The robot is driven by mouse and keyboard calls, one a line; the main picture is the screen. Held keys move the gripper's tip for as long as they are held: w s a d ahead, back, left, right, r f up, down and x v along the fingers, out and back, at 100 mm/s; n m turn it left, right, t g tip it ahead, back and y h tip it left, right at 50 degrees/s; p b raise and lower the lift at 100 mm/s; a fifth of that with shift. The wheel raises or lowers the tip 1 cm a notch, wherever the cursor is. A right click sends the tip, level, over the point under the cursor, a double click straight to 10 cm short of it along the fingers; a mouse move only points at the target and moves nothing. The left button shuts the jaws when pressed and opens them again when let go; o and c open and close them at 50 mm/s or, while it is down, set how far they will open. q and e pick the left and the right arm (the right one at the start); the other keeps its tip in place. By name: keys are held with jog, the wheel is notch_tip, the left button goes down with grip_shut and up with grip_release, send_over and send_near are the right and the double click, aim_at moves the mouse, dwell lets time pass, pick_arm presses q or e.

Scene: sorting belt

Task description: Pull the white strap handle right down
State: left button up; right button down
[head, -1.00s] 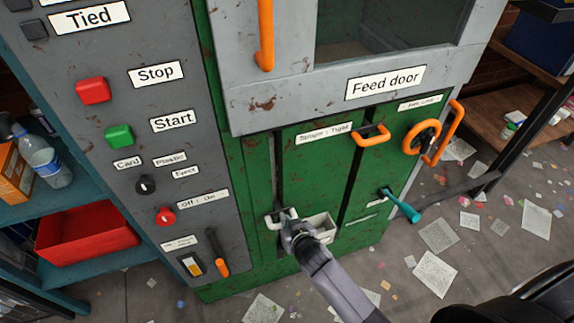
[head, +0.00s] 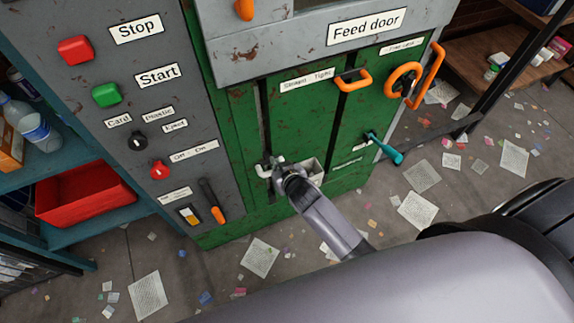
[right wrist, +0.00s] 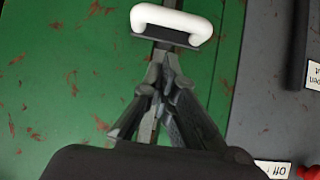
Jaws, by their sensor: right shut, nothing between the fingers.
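The white strap handle (head: 264,171) is low on the green panel, at the dark vertical slot under the small "Tight" label. In the right wrist view it is a thick white loop (right wrist: 172,24) on a dark base across the slot. My right gripper (head: 279,164) is at the handle and partly covers its right side in the head view. In the right wrist view my right gripper (right wrist: 166,56) has its fingertips together, just below the loop, with nothing between them. I cannot tell whether they touch the handle. My left gripper is not in view.
A teal lever (head: 385,150), an orange handle (head: 352,80) and an orange ring (head: 404,80) are to the right. A red bin (head: 85,195) stands at left. Papers litter the floor.

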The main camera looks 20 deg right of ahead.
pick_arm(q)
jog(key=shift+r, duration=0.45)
pick_arm(e)
jog(key=v, duration=1)
jog(key=shift+r, duration=0.25)
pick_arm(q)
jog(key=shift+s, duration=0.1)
